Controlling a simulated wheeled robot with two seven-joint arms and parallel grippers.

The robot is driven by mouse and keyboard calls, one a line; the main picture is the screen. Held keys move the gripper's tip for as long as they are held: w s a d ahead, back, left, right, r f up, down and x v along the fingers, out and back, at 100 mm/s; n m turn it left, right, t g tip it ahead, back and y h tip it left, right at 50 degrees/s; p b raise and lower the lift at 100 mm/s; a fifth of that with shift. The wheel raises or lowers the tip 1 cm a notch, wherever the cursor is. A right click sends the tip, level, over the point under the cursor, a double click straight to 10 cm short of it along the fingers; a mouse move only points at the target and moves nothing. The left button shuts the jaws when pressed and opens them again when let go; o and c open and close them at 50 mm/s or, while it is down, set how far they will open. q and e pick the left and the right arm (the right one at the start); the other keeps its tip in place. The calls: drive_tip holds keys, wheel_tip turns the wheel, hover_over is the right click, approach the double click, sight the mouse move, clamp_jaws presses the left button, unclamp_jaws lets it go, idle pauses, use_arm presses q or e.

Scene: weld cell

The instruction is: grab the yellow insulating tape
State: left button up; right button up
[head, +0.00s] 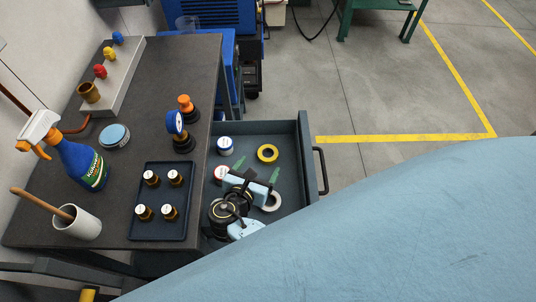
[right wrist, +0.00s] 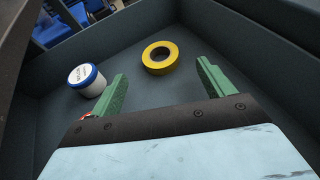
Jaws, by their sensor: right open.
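The yellow insulating tape (head: 268,160) is a ring lying flat in the open grey drawer (head: 262,128). In the right wrist view the tape (right wrist: 160,69) lies on the drawer floor, just ahead of the fingers. My right gripper (head: 257,169) is over the drawer, on the near side of the tape. Its two green fingers are spread, with nothing between them; they show in the right wrist view too (right wrist: 163,70). The tape is fully visible and apart from both fingers. My left gripper is not in view.
A white jar with a blue lid (head: 225,147) stands left of the tape. A white roll (head: 276,203) lies nearer, partly hidden by my arm. The drawer's walls surround the tape. The bench (head: 130,85) on the left holds a spray bottle (head: 78,160) and a dark tray (head: 160,233).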

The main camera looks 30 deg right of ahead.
sight(270, 149)
drive_tip(key=b+x, duration=0.1)
drive_tip(key=x, duration=0.6)
drive_tip(key=shift+d+f, duration=0.1)
drive_tip(key=shift+f, duration=0.05)
drive_tip(key=c, duration=1.1)
